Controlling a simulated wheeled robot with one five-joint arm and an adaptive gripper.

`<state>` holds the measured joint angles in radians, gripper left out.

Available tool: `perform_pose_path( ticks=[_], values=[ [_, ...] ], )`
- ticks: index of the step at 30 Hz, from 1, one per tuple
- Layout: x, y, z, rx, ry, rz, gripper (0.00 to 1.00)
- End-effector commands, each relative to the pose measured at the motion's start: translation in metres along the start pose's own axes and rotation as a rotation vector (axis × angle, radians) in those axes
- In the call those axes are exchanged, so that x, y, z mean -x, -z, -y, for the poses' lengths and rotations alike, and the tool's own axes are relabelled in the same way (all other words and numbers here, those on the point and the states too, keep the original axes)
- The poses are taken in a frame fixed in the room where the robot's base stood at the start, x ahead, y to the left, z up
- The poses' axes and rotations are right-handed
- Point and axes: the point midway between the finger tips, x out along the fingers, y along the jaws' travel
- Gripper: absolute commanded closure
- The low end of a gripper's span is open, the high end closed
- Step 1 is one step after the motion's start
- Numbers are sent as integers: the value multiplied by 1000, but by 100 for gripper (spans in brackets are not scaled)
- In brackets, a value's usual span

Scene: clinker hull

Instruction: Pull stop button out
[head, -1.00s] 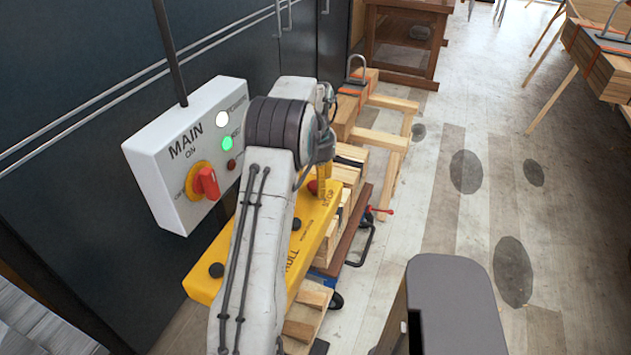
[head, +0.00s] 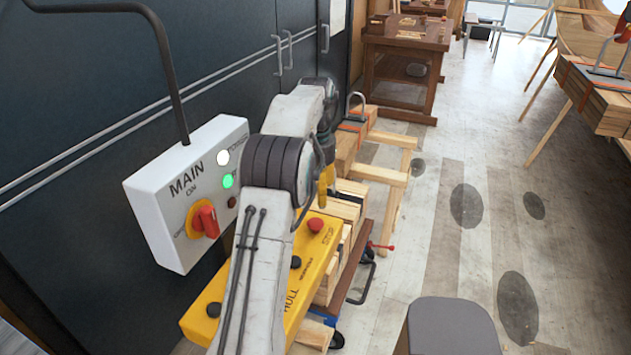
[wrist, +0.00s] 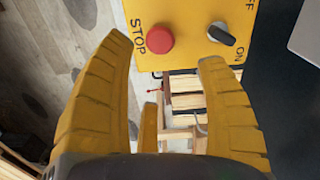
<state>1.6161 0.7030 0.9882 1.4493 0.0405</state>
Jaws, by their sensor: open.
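The stop button is a red round knob (head: 316,225) near the far end of the yellow control box (head: 262,258), beside the lettering STOP. In the wrist view the red stop button (wrist: 160,39) sits on the yellow box face (wrist: 188,12), ahead of my gripper. My gripper (wrist: 172,75) is open, with its yellow fingers spread to either side and nothing between them. The button lies beyond the fingertips and appears apart from them. In the head view only part of my gripper (head: 326,185) shows, raised above the button; my arm hides the middle of the box.
A black switch (wrist: 222,33) sits beside the stop button. A white MAIN box (head: 190,190) with a red rotary switch (head: 204,221) and lit green lamp (head: 228,180) stands left of my arm. Stacked timber (head: 345,205) lies right of the yellow box.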

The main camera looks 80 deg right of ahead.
Motion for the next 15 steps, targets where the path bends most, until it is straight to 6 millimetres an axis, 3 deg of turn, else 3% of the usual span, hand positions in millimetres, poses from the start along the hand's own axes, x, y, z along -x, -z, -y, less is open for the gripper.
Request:
perform_pose_path(
  ticks=[6, 15],
  values=[
    [18, 0, 0, 0, 0, -1, 33],
    [24, 0, 0, 0, 0, 1, 33]
  ],
)
